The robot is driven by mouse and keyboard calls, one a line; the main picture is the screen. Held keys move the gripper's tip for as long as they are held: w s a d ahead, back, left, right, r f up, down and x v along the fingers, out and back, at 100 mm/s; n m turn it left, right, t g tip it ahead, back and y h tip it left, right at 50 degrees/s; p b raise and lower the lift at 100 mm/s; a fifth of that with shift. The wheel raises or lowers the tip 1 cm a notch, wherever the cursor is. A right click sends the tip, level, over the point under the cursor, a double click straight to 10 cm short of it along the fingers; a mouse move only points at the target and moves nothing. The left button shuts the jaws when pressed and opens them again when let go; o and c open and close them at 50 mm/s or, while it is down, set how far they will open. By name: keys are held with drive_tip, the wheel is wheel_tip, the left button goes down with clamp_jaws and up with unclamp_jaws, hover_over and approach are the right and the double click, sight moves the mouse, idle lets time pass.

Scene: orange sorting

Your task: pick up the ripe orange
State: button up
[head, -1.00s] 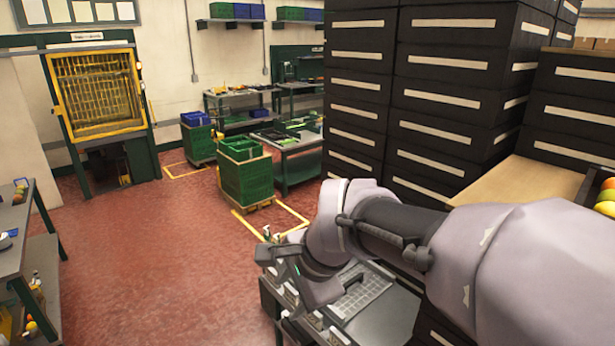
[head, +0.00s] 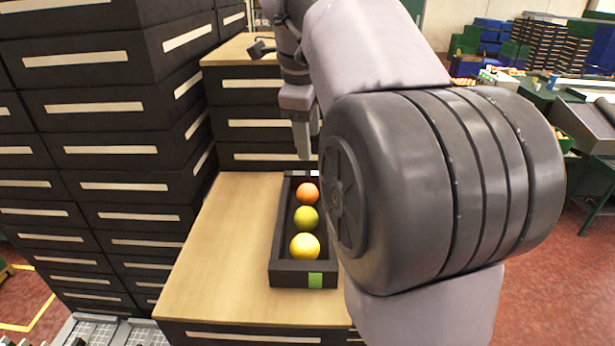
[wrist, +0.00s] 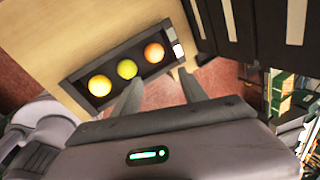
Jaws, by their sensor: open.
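The ripe orange (head: 307,193) lies at the far end of a narrow dark tray (head: 290,280), in line with a green-yellow fruit (head: 306,219) and a yellow fruit (head: 304,246). My gripper (head: 304,150) is above and just beyond the orange's end of the tray, apart from the fruit. In the wrist view, the orange (wrist: 154,52) shows ahead of the gap between the two spread, empty fingers of my gripper (wrist: 158,90). The yellow fruit (wrist: 99,85) and green-yellow fruit (wrist: 127,69) lie to its left. My arm hides part of the tray's right side in the head view.
The tray rests on a light wooden top (head: 220,250) with clear room to its left. Tall stacks of dark drawers (head: 100,130) rise on the left, and a higher wooden-topped drawer block (head: 250,80) stands behind. Benches and crates are far right.

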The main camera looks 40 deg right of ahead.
drive_tip(key=b, duration=0.1)
approach(307, 188)
drive_tip(key=x, duration=0.5)
drive_tip(key=shift+w+d+f, duration=0.15)
drive_tip(key=shift+d, duration=0.2)
drive_tip(key=x, duration=0.5)
drive_tip(key=shift+a, duration=0.35)
drive_tip(key=shift+w+d+f, duration=0.1)
drive_tip(key=shift+d+f, duration=0.05)
drive_tip(key=shift+d, duration=0.05)
drive_tip(key=shift+a, duration=0.15)
drive_tip(key=shift+c, duration=0.9)
drive_tip(key=shift+s+a, duration=0.1)
drive_tip(key=shift+s, duration=0.1)
drive_tip(key=c, duration=0.9)
